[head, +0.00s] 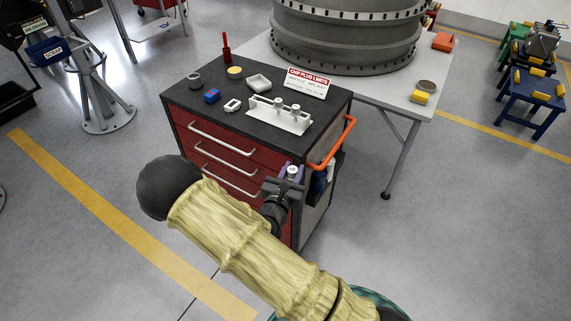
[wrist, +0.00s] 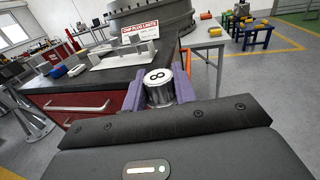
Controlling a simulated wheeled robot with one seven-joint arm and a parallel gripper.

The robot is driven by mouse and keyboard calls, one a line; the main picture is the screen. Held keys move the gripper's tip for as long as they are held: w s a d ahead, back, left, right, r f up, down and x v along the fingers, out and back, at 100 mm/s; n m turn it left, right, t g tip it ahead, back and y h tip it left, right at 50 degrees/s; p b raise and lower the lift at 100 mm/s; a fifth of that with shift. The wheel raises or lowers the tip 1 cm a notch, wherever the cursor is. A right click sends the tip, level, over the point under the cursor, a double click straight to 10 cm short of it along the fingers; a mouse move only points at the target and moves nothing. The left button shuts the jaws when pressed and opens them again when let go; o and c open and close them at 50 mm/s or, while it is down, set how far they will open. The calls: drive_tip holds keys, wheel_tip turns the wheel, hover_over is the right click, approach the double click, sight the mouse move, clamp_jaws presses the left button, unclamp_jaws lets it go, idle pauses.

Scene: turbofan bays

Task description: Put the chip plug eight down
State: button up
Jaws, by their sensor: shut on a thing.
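The chip plug eight (wrist: 158,88) is a silvery cylinder with a dark "8" on its pale top. My gripper (wrist: 158,97) is shut on it, with purple finger pads at both sides, and the plug looks nearly upright. In the head view the plug (head: 293,171) shows between the fingers of my gripper (head: 291,180), by the cart's near right corner. The plug's underside is hidden. A white rack (head: 282,119) with a few pale plugs standing in it is on the dark cart top (head: 215,105). It also shows in the wrist view (wrist: 115,60).
A red and white sign (head: 307,83) stands behind the rack. A white tray (head: 258,83), a blue item (head: 212,96), a yellow disc (head: 235,72) and a grey ring (head: 194,79) lie on the cart top. An orange handle (head: 334,146) sticks out at the cart's right side.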

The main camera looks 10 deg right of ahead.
drive_tip(key=s+d+f+n+t+y, duration=0.1)
drive_tip(key=s+d+f+n+y, duration=0.1)
drive_tip(key=f, duration=0.6)
drive_tip(key=s+d+f+n+y, duration=0.2)
drive_tip(key=d+f+n+y, duration=0.1)
drive_tip(key=f, duration=0.6)
drive_tip(key=d+y, duration=0.1)
drive_tip(key=y, duration=0.1)
drive_tip(key=shift+d+t+y, duration=0.4)
drive_tip(key=shift+s, duration=0.1)
